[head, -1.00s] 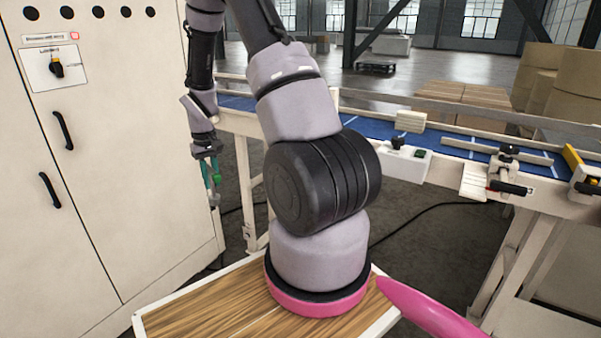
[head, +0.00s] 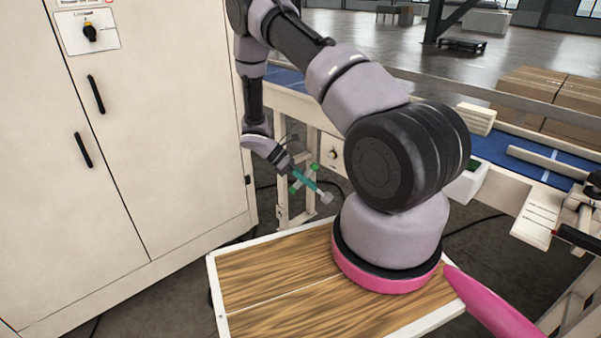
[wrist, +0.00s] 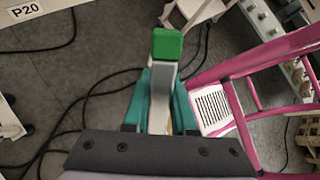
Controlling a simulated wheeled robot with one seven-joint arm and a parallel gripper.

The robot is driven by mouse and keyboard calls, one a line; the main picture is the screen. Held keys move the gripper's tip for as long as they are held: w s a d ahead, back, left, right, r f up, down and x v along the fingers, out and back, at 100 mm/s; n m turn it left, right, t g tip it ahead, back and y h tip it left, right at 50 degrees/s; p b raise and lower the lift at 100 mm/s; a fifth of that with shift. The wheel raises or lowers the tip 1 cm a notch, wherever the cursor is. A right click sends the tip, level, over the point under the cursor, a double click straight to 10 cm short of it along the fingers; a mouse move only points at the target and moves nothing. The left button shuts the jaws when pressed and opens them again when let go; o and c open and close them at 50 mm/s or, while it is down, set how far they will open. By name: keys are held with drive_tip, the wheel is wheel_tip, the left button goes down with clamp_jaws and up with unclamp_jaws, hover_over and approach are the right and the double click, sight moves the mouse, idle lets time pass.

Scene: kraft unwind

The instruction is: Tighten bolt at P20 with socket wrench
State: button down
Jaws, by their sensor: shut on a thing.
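My gripper (head: 309,185) has teal fingers and points down and to the right beside the conveyor frame in the head view. It is shut on the socket wrench (head: 326,198), of which green parts and a grey end show. In the wrist view the fingers of my gripper (wrist: 163,82) close around the grey shaft of the wrench (wrist: 163,100), and a green cap tops it. A white panel with the P20 label (wrist: 24,9) is at the top left of the wrist view, apart from the wrench. No bolt can be made out there.
A cream cabinet (head: 130,180) stands at the left. The conveyor (head: 520,160) runs along the back right. A pink frame (wrist: 235,100) is close on the right of the wrist view. Dark cables (wrist: 100,95) lie on the grey floor.

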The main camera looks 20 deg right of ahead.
drive_tip(key=w+n+t+h, duration=0.8)
drive_tip(key=n+t+h, duration=0.1)
drive_tip(key=n+t, duration=0.3)
drive_tip(key=w+d+m, duration=0.2)
drive_tip(key=d+m, duration=0.4)
drive_tip(key=m, duration=1.5)
drive_tip(key=shift+d, duration=0.4)
idle(0.4)
drive_tip(key=shift+v, duration=2.6)
